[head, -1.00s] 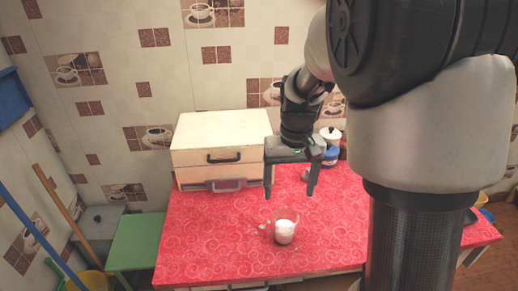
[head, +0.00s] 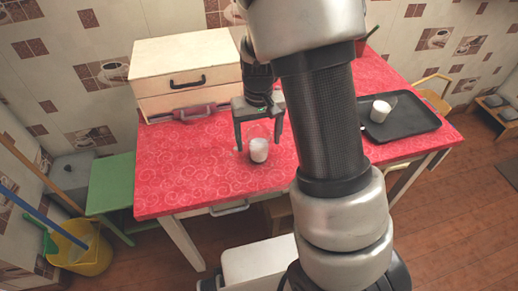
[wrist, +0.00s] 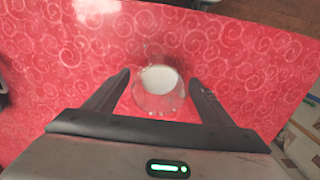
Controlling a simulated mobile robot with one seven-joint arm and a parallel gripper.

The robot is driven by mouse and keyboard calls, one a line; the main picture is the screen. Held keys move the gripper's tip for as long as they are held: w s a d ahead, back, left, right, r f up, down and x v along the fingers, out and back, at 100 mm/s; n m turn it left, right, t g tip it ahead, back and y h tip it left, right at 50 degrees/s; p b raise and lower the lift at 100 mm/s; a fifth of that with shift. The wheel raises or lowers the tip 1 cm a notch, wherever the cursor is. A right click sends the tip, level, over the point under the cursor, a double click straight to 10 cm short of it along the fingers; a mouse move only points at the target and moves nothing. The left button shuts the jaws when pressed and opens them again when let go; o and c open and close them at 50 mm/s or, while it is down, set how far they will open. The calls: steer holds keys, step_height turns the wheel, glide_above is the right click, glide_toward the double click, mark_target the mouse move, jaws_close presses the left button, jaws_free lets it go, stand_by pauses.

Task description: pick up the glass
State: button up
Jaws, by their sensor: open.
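The glass (head: 259,150) is clear with white contents and stands upright on the red counter. In the wrist view the glass (wrist: 158,92) shows between the two fingers, its clear wall faint around the white. My gripper (head: 258,145) is open and empty, pointing down at the glass. In the wrist view my gripper (wrist: 160,78) has one finger on each side of the glass, with a gap left and right. I cannot tell exactly how far down the fingers reach beside it.
A cream drawer box (head: 185,75) stands behind and left on the red oilcloth counter (head: 185,175). A black tray (head: 408,125) holds another white-filled cup (head: 380,111) at the right. A green bench (head: 112,185) and yellow bucket (head: 85,250) are at the left.

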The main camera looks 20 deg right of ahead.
step_height(320, 180, down, 5)
steer(key=shift+d+r+b, duration=0.1)
steer(key=shift+r+b, duration=0.05)
steer(key=shift+b, duration=0.5)
steer(key=c, duration=1.3)
steer(key=shift+r, duration=0.1)
steer(key=shift+c, duration=0.4)
steer(key=shift+r, duration=0.15)
